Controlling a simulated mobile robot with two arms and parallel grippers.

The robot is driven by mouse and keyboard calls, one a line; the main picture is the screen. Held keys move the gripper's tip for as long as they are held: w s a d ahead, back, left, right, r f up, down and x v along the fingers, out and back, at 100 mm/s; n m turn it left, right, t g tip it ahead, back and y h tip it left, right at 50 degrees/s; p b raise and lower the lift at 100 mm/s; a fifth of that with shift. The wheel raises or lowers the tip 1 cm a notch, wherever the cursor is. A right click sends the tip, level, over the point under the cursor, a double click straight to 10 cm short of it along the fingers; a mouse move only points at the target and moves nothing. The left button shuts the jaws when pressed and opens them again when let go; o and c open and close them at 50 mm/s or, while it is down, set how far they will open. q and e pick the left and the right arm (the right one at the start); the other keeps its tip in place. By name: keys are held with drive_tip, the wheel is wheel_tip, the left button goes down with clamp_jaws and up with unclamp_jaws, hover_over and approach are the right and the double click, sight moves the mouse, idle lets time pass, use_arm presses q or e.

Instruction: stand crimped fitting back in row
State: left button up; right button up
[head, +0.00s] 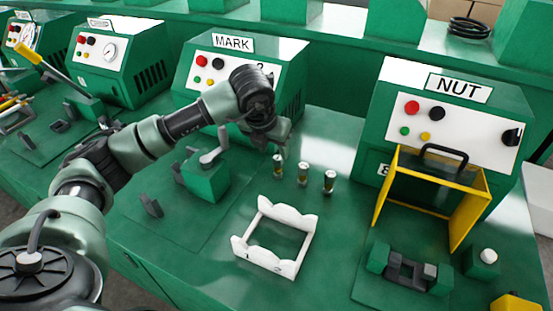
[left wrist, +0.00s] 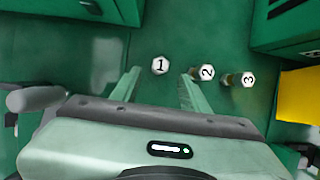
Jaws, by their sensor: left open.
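Three brass-coloured fittings with pale hex tops stand upright in a row on the green bench: fitting 1 (head: 278,165), fitting 2 (head: 303,172) and fitting 3 (head: 329,181). In the left wrist view their tops read 1 (left wrist: 159,65), 2 (left wrist: 206,73) and 3 (left wrist: 248,79). My left gripper (head: 275,145) is above the left end of the row. In the left wrist view its fingers (left wrist: 159,75) are open, with the top of fitting 1 between the tips; contact cannot be told. My right gripper is not in view.
A white frame (head: 264,266) lies in front of the row. The MARK machine (head: 215,75) stands behind with a green lever block (head: 205,180) at left. The NUT machine (head: 440,115) with yellow guard (head: 458,225) and a dark clamp (head: 408,270) is at right.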

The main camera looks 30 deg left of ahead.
use_arm(q)
drive_tip(key=v, duration=0.4)
idle(0.4)
